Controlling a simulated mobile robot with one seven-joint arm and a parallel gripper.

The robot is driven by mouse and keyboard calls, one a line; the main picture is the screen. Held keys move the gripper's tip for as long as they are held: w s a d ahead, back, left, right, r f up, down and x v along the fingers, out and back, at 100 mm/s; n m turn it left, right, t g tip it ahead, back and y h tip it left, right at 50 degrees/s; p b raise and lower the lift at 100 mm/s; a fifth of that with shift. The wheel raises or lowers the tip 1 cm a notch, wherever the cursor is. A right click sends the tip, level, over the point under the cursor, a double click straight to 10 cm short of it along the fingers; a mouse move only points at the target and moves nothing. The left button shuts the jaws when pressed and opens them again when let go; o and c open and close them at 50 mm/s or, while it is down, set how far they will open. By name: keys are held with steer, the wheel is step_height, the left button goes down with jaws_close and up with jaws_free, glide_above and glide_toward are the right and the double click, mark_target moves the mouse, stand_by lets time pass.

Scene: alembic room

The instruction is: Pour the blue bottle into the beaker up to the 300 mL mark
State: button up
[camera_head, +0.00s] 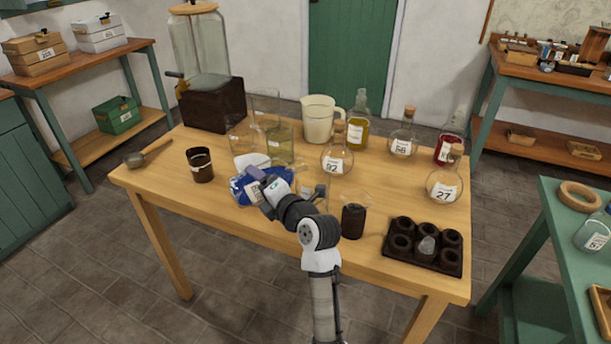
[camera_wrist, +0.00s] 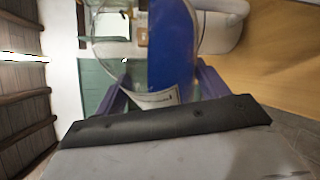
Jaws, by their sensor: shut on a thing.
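In the wrist view the bottle (camera_wrist: 172,45) is between the two purple fingers, label towards me, the blue filling the right half; that picture is turned sideways. Its mouth is not clear. Clear glass beakers (camera_head: 246,145) stand just behind it, one more (camera_head: 281,146) to the right. I cannot read their marks or tell which is the 300 mL one. I see no stream of liquid.
A white piece (camera_head: 250,161) lies close behind the bottle. A dark cup (camera_head: 200,165) stands left, a dark-based glass (camera_head: 353,220) and dark holder (camera_head: 423,247) right. Flask 92 (camera_head: 337,160), a cream jug (camera_head: 318,122) and other flasks crowd the back right. The left front table is fairly clear.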

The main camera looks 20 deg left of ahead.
steer(key=shift+s+r+m+y, duration=0.15)
steer(key=shift+r+m+y, duration=0.35)
steer(key=shift+r+m, duration=0.75)
stand_by(6.8)
